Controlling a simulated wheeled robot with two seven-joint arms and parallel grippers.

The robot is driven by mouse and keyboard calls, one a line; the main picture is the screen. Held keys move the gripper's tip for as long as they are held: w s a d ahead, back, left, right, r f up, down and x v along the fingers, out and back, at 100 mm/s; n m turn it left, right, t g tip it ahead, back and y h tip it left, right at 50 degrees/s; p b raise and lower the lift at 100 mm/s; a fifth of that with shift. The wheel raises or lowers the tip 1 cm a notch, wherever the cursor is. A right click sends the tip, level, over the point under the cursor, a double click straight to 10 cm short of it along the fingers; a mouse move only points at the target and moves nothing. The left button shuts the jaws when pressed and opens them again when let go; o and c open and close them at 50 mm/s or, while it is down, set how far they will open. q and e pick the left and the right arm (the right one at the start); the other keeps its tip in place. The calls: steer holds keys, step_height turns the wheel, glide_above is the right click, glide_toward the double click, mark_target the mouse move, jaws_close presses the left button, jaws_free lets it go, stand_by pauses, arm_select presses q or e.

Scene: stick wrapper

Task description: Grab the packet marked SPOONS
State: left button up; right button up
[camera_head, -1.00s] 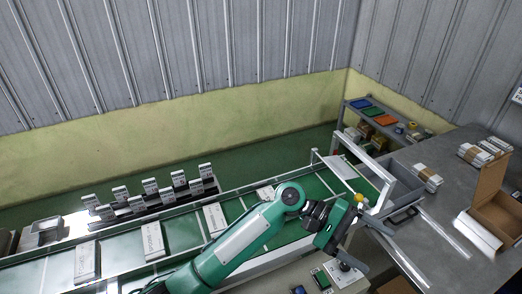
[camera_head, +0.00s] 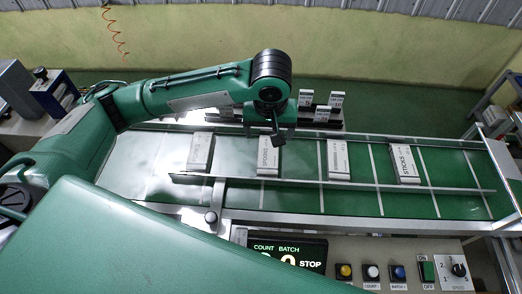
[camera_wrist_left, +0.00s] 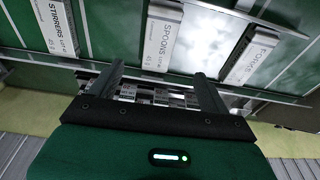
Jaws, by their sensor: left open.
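The packet marked SPOONS (camera_head: 267,161) lies flat on the green conveyor (camera_head: 305,190), near the middle of the head view. It also shows at the top centre of the left wrist view (camera_wrist_left: 162,40), its label readable. My left gripper (camera_head: 277,141) hangs over the belt's far side, close to this packet's far end. In the left wrist view, its two fingers (camera_wrist_left: 157,72) are spread with nothing between them, and the packet lies beyond their tips. The gap between fingers and packet is hard to judge. My right gripper is not in view.
The packet marked FORKS (camera_wrist_left: 249,54) and one marked STIRRERS (camera_wrist_left: 57,28) lie on either side. A packet marked STICKS (camera_head: 403,163) lies farther right. Upright boxes (camera_head: 322,112) stand behind the belt. A metal rail (camera_head: 335,184) and control panel (camera_head: 385,262) run in front.

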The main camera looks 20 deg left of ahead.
arm_select(q)
glide_above(268, 154)
steer(key=s, duration=0.1)
steer(key=f, duration=0.5)
steer(key=shift+s+d+p, duration=0.15)
steer(key=shift+s+p, duration=0.05)
steer(key=shift+p, duration=0.2)
steer(key=shift+w+f+p, duration=0.15)
steer(key=shift+f+p, duration=0.15)
steer(key=shift+f, duration=0.4)
steer(key=shift+w+f+p, duration=0.15)
steer(key=shift+f+p, duration=0.1)
steer(key=shift+f, duration=0.45)
steer(key=f, duration=0.2)
steer(key=f+p, duration=0.1)
steer(key=shift+w+f, duration=0.25)
steer(key=shift+w, duration=0.05)
steer(key=shift+f, duration=0.2)
steer(key=c, duration=1.1)
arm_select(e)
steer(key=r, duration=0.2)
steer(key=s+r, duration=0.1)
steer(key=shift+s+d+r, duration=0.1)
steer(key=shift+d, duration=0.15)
